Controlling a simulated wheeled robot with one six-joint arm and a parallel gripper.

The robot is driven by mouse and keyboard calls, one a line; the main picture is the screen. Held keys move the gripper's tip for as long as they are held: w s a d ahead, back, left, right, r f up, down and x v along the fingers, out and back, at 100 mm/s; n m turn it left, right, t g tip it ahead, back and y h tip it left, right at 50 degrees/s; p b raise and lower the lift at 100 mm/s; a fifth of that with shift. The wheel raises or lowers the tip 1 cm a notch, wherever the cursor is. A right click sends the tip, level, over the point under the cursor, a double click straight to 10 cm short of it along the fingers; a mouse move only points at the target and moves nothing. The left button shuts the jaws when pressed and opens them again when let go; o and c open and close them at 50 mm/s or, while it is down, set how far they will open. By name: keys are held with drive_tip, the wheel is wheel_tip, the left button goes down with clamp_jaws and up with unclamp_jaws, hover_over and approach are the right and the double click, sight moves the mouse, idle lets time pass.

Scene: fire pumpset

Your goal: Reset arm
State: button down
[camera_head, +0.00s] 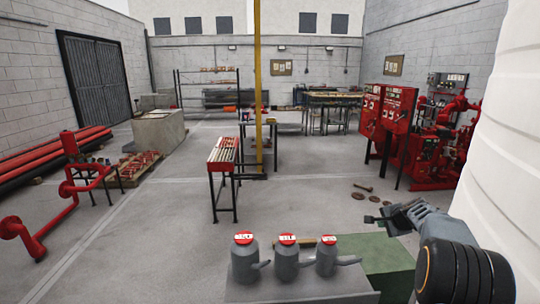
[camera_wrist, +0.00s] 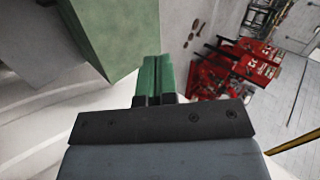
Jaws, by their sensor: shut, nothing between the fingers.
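My gripper (camera_head: 376,219) is at the lower right of the head view, on my grey and black arm. It is above the floor, beyond the far right corner of the green block. In the wrist view its two green fingers (camera_wrist: 155,76) lie side by side, shut, with nothing between them. It touches nothing that I can see.
Three grey cans with red-and-white labels (camera_head: 286,262) stand on a grey top in front. A green block (camera_head: 375,262) is right of them. Red pump equipment (camera_head: 425,140) stands beyond my gripper. A large white curved surface (camera_head: 510,130) is close at right.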

drive_tip(key=s+a+r+n+g, duration=0.25)
drive_tip(key=s+a+n, duration=0.25)
drive_tip(key=s+a, duration=0.55)
drive_tip(key=s+a+r+n+g, duration=0.1)
drive_tip(key=s+a+r+n, duration=0.2)
drive_tip(key=s+a+n, duration=0.55)
drive_tip(key=s+a+f+n, duration=0.1)
drive_tip(key=s+a, duration=0.1)
drive_tip(key=s, duration=0.5)
drive_tip(key=s+a+f+n+g+h, duration=0.1)
drive_tip(key=s+a+f, duration=0.1)
drive_tip(key=s, duration=0.6)
drive_tip(key=shift+s+f, duration=0.3)
drive_tip(key=shift+a+g, duration=0.1)
drive_tip(key=shift+g, duration=0.15)
